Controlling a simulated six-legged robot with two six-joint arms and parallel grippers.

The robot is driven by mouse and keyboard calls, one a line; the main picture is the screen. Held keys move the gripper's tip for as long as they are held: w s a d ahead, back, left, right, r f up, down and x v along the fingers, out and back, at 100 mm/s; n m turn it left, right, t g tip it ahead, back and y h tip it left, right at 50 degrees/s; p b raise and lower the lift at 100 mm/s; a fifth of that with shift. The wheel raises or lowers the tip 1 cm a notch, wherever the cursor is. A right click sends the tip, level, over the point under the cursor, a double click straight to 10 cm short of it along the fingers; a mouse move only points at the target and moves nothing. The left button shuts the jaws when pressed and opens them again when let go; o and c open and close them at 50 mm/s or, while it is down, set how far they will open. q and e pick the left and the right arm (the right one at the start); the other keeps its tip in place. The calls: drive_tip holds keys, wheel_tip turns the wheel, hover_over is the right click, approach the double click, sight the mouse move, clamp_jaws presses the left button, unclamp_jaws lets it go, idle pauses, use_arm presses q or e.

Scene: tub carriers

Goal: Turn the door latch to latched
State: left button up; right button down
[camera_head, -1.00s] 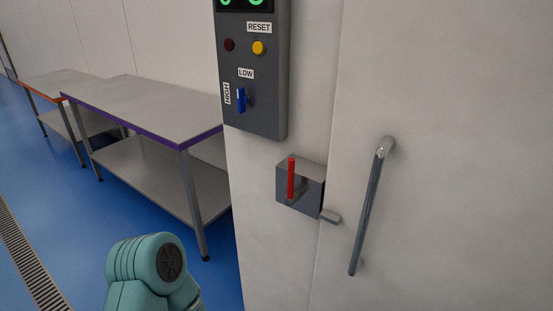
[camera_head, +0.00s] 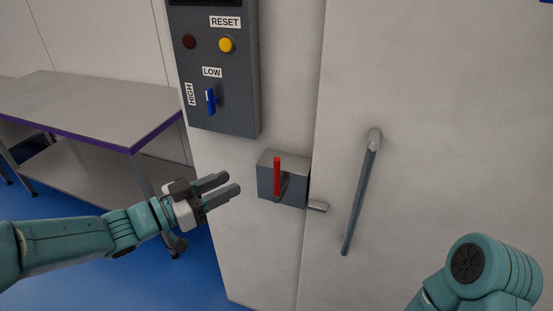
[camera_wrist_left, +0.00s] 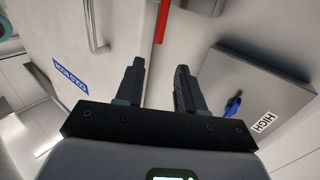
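The door latch (camera_head: 265,188) is a grey box on the wall left of the door's edge. Its red handle (camera_head: 277,177) stands upright, and a grey bolt (camera_head: 318,206) sticks out at its right across the door seam. The handle also shows in the left wrist view (camera_wrist_left: 162,22), beyond the fingertips. My left gripper (camera_head: 231,184) is left of the latch box, pointing at it, apart from it. Its two fingers are spread with nothing between them, also in the left wrist view (camera_wrist_left: 160,75). My right arm shows at the lower right; its gripper is out of view.
A grey control panel (camera_head: 236,90) with a yellow button, a dark red button and a blue switch (camera_head: 210,101) is above the latch. The long door handle (camera_head: 362,190) stands out at the right. A purple-edged table (camera_head: 90,100) is at the left.

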sight(279, 177)
use_arm(q)
drive_tip(key=p+x, duration=0.3)
drive_tip(key=x, duration=1.1)
drive_tip(key=shift+s, duration=0.1)
drive_tip(key=shift+a, duration=0.1)
